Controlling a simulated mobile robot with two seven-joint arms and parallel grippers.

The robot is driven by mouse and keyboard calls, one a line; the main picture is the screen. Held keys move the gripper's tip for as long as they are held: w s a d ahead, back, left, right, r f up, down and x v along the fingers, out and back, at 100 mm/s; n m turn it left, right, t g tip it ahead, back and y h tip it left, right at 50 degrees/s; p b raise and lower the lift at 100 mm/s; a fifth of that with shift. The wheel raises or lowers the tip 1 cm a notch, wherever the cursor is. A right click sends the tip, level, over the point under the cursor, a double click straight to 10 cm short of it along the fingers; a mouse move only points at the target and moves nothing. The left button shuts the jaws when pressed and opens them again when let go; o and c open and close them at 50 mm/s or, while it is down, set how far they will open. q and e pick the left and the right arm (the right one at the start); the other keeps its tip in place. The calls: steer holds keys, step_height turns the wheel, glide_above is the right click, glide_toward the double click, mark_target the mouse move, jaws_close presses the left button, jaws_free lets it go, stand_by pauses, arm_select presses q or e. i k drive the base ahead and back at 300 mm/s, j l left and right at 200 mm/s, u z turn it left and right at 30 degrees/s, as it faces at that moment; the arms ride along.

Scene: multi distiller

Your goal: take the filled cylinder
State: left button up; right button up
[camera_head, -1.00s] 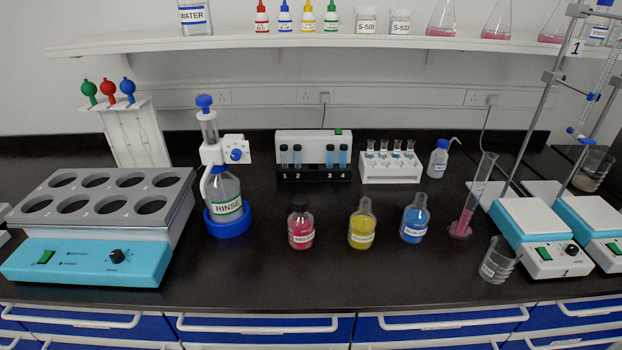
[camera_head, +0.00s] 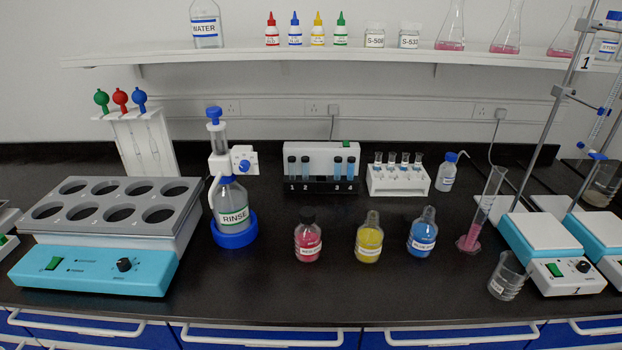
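The graduated cylinder (camera_head: 482,213) stands on the black bench at the right, with pink liquid in its lower part. It leans a little in the picture, and its base rests on the bench. It is between the blue-liquid bottle (camera_head: 423,234) and the first stirrer hotplate (camera_head: 541,235). An empty-looking beaker (camera_head: 507,277) stands in front of it, to the right. Neither of my grippers shows in the head view.
Red (camera_head: 308,238) and yellow (camera_head: 369,240) bottles stand left of the blue one. A small wash bottle (camera_head: 447,172) and a vial rack (camera_head: 398,179) stand behind. A stand rod (camera_head: 555,100) rises at the right. The front middle of the bench is clear.

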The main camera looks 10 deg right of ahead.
mark_target(468, 246)
steer(key=z, duration=1.35)
steer(key=k+l, duration=0.15)
steer(key=k, duration=0.25)
steer(key=i+l+u, duration=0.15)
steer(key=l, duration=0.15)
steer(key=i+l+u, duration=0.15)
steer(key=l, duration=0.15)
steer(key=i+l+u, duration=0.15)
steer(key=l, duration=0.15)
steer(key=i+l+u, duration=0.15)
steer(key=l, duration=0.2)
steer(key=i+l+u, duration=0.2)
steer(key=k+l, duration=0.1)
